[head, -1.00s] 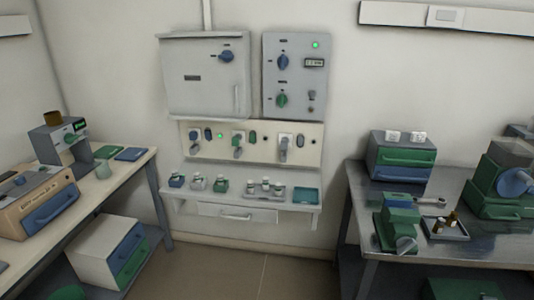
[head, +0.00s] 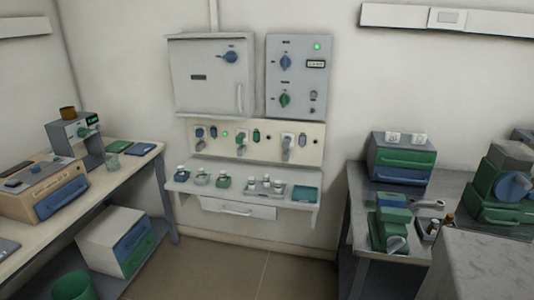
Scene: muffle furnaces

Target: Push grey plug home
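A cream socket panel (head: 270,153) runs along the wall below two grey cabinets. A grey plug (head: 287,144) hangs at its right part. Another grey-bodied plug with green above it (head: 241,146) is at the middle, and a small pale plug below a blue part (head: 199,145) is at the left. I cannot tell from here how deep any plug sits in its socket. My gripper is not in view, so whether it is open or shut does not show.
A wall shelf (head: 300,205) under the panel holds several small bottles and a teal tray (head: 305,194). Benches with equipment stand left (head: 120,163) and right (head: 360,205). A speckled grey block (head: 480,268) fills the lower right. The floor (head: 225,270) between the benches is clear.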

